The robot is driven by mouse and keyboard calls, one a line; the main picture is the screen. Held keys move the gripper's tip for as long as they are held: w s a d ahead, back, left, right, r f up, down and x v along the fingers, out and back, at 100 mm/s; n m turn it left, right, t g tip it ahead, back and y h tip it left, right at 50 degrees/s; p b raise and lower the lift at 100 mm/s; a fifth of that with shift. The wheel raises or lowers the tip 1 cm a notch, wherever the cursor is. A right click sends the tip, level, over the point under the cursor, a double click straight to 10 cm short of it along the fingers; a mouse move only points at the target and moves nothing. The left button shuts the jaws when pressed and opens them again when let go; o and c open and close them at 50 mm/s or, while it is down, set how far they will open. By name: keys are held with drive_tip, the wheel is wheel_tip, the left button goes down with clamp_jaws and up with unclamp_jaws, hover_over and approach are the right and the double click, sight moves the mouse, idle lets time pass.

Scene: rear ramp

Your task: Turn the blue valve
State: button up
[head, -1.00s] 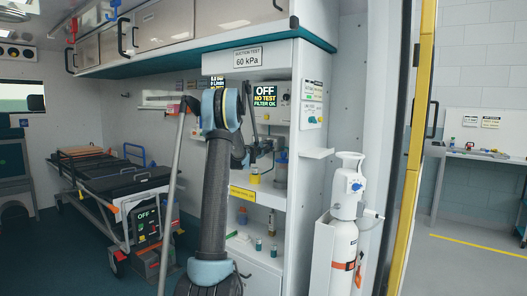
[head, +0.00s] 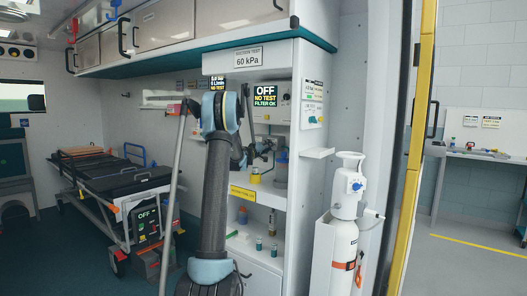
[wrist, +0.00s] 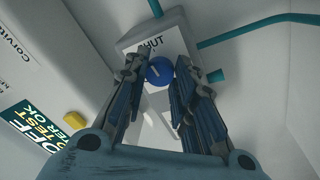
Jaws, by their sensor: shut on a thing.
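The blue valve (wrist: 159,71) is a round blue knob with a pale mark on its face. In the wrist view it sits on a grey-white box (wrist: 140,37) with lettering that ends in "HUT", partly covered by a finger. My gripper (wrist: 160,68) has one finger on each side of the knob and is shut on it. In the head view my arm stands in front of the wall unit and hides most of the gripper and the valve there.
In the wrist view teal pipes (wrist: 262,29) run right of the box, and a screen reading OFF (wrist: 35,128) is at lower left. In the head view a white cylinder (head: 343,240) with its own blue knob stands right. A stretcher (head: 115,180) is left.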

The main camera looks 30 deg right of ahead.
drive_tip(key=shift+w+a+m, duration=0.1)
drive_tip(key=shift+m, duration=0.3)
drive_tip(key=o, duration=1.1)
drive_tip(key=v, duration=1.2)
drive_tip(key=shift+f, duration=0.1)
drive_tip(key=shift+a, duration=0.1)
